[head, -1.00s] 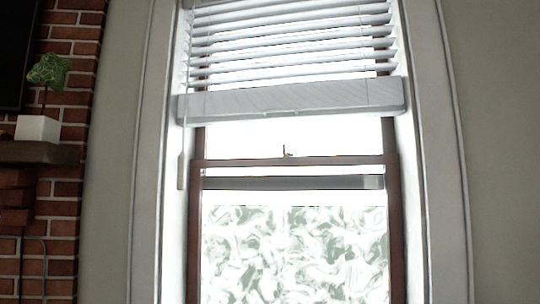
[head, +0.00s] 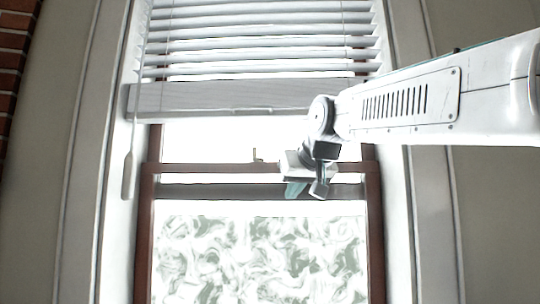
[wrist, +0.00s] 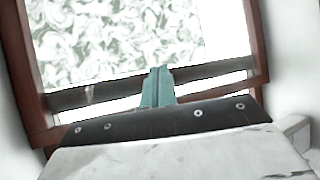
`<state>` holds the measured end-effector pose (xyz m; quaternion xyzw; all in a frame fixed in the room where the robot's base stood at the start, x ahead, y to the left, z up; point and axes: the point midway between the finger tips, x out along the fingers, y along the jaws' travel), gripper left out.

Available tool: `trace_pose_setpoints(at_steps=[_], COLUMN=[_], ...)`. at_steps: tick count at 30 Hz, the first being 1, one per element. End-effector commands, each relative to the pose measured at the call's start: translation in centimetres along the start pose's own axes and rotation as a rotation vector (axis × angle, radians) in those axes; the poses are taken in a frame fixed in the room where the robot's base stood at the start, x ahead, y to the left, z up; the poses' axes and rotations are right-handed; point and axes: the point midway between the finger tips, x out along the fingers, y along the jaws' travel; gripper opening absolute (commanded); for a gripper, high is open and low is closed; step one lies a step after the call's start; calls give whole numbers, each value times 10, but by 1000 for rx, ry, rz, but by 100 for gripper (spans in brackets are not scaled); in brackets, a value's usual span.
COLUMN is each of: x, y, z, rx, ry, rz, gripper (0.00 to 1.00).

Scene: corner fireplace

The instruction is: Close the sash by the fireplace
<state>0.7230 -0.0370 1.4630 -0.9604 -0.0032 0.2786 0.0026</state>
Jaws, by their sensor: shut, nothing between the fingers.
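The window sash (head: 215,168) has a brown frame, with a small latch (head: 256,156) on its top rail. A grey bar (head: 215,190) runs across just below that rail, with a bright strip between them. Swirl-patterned glass (head: 245,255) fills the lower part. My gripper (head: 296,190) is in front of the right half of the window, at the height of the rail and grey bar. In the wrist view, its teal fingers (wrist: 158,86) are together and empty, overlapping the grey bar (wrist: 95,94). I cannot tell whether they touch anything. The sash's bottom edge is out of view.
White slatted blinds (head: 260,40) cover the upper window, ending in a thick bottom rail (head: 200,97). A pull wand (head: 129,175) hangs at the left. Brick (head: 14,60) shows at the far left edge. White trim (head: 85,180) and plain wall flank the window.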

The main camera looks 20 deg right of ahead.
Motion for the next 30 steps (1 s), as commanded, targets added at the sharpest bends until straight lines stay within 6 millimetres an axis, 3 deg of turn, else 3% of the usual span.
trace_pose_setpoints(at_steps=[1,3,6,9,14,24,30], x=[0,-4,-11,-14,0,58,75], y=[2,3,4,5,5,5,5], z=[-40,-83,-125,-145,-154,-172,-179], rx=[0,-1,-3,-4,-4,-4,-5], ry=[77,170,264,310,320,319,320], rz=[2,3,6,7,7,7,7], gripper=[0,0,0,0,0,0,0])
